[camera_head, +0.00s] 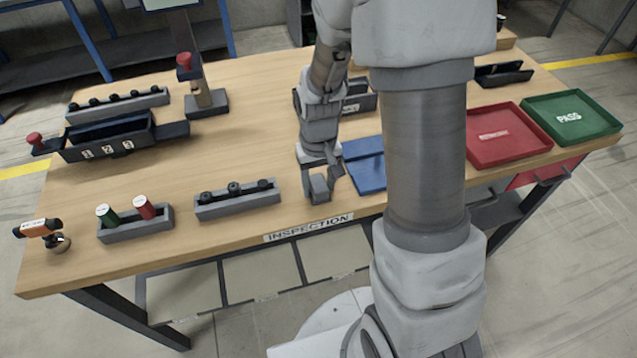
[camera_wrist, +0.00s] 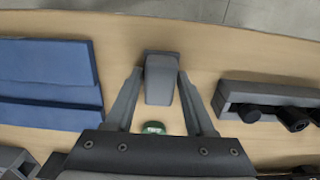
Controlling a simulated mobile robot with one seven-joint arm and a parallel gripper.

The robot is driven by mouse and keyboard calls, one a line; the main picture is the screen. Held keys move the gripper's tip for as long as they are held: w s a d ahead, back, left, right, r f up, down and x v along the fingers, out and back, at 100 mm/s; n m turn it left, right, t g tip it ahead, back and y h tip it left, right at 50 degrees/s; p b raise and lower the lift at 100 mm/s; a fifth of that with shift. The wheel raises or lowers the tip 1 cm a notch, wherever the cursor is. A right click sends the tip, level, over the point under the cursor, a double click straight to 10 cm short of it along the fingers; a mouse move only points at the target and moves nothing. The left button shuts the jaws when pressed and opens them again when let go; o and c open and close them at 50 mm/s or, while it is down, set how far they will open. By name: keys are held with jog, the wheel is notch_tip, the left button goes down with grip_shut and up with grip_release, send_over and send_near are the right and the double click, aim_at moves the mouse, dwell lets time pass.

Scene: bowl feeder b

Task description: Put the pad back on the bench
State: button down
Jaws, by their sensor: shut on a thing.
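My gripper (camera_head: 321,190) is low over the front part of the wooden bench (camera_head: 235,160), just left of a blue two-level block (camera_head: 368,165). In the wrist view the fingers (camera_wrist: 160,80) are shut on a small grey block (camera_wrist: 160,88), which looks like the pad. Its far end is darker and wider. I cannot tell whether it touches the bench. A small green round thing (camera_wrist: 153,128) shows between the fingers, close to the gripper body; I cannot tell what it belongs to.
A grey rack with black knobs (camera_head: 238,198) stands left of my gripper. Further left are a holder with green and red cylinders (camera_head: 136,224) and a binned feeder (camera_head: 110,145). Red (camera_head: 519,155) and green (camera_head: 596,133) trays lie at the right. The bench's front edge is close.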

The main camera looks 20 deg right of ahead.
aim_at(319, 183)
jog(key=shift+f, duration=0.1)
jog(key=c, duration=0.7)
grip_release()
jog(key=o, duration=0.4)
jog(key=shift+o, duration=0.2)
notch_tip(319, 183, up, 13)
jog(key=p, duration=0.2)
jog(key=s+r+t, duration=0.5)
jog(key=s+r, duration=0.8)
jog(key=s, duration=0.1)
jog(key=shift+r+t, duration=0.25)
jog(key=shift+t, duration=0.05)
